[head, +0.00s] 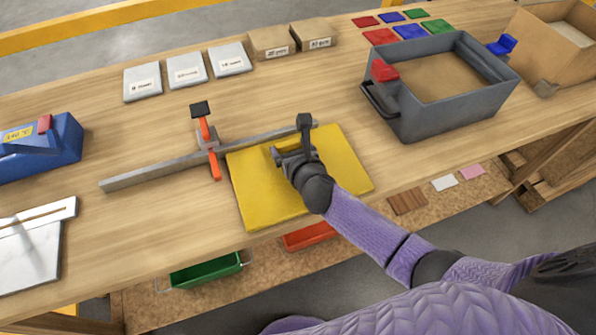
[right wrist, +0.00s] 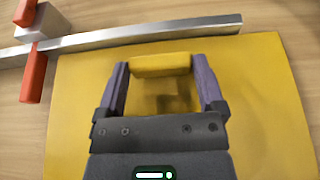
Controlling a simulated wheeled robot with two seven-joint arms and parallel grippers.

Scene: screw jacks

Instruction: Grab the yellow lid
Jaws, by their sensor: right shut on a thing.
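The yellow lid (head: 344,160) is a flat square panel lying on the wooden bench near its front edge. It also fills much of the right wrist view (right wrist: 75,130), where a raised yellow handle block (right wrist: 160,64) shows on it. My right gripper (head: 280,152) is over the middle of the lid. In the right wrist view my right gripper (right wrist: 161,82) has its two purple-grey fingers at either end of the handle block, shut on it. The lid looks flat on the bench; I cannot tell whether it is raised at all. My left gripper is not in view.
A metal bar (head: 150,174) with an orange-handled clamp (head: 207,140) lies right behind the lid. A grey bin (head: 408,115) stands to the right, a blue device (head: 62,145) to the left. Green (head: 205,270) and red (head: 308,236) trays sit below the front edge.

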